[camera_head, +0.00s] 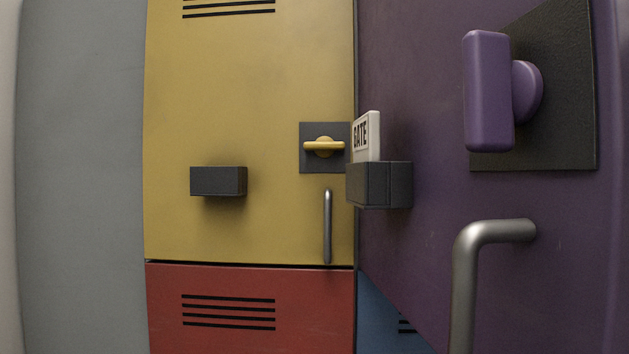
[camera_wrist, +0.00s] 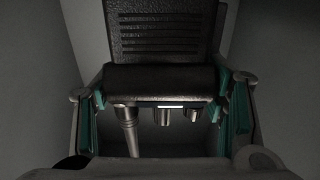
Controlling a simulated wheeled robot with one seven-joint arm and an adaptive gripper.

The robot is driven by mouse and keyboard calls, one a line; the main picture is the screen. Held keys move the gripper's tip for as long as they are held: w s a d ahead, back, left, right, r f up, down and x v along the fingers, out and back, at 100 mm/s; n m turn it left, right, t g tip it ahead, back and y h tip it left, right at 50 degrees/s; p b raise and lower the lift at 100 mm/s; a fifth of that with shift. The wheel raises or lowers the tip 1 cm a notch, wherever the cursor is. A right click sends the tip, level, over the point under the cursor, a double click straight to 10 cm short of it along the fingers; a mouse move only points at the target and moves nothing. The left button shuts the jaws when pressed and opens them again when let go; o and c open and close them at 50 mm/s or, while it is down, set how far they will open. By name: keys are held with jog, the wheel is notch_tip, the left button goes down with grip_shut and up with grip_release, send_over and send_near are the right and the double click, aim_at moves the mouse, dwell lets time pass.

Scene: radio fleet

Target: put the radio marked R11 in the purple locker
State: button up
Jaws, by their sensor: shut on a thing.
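In the wrist view my gripper (camera_wrist: 168,100) is shut on a dark radio (camera_wrist: 160,78), with a teal-padded finger at each side. The radio's slotted face points toward the camera, and a stubby antenna and two short knobs show at its near end. No R11 marking can be read. Plain grey surfaces lie around the radio; the wrist view is too dim to tell what they belong to. In the head view the purple locker's door (camera_head: 420,90) stands swung out toward me, its outer face showing. Its inside is hidden. My gripper and the radio are out of the head view.
The purple door carries a purple latch knob (camera_head: 488,92), a bent metal handle (camera_head: 466,280) and a dark holder (camera_head: 380,185) with a GATE card (camera_head: 367,136). A shut yellow locker (camera_head: 250,90) stands left, above a red one (camera_head: 230,340). A blue one (camera_head: 385,325) shows below.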

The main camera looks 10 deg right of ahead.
jog(key=o, duration=1.9)
jog(key=shift+f, duration=0.1)
jog(key=shift+o, duration=0.2)
jog(key=shift+r, duration=0.2)
jog(key=b+v, duration=0.1)
jog(key=v, duration=1.1)
jog(key=shift+s, duration=0.1)
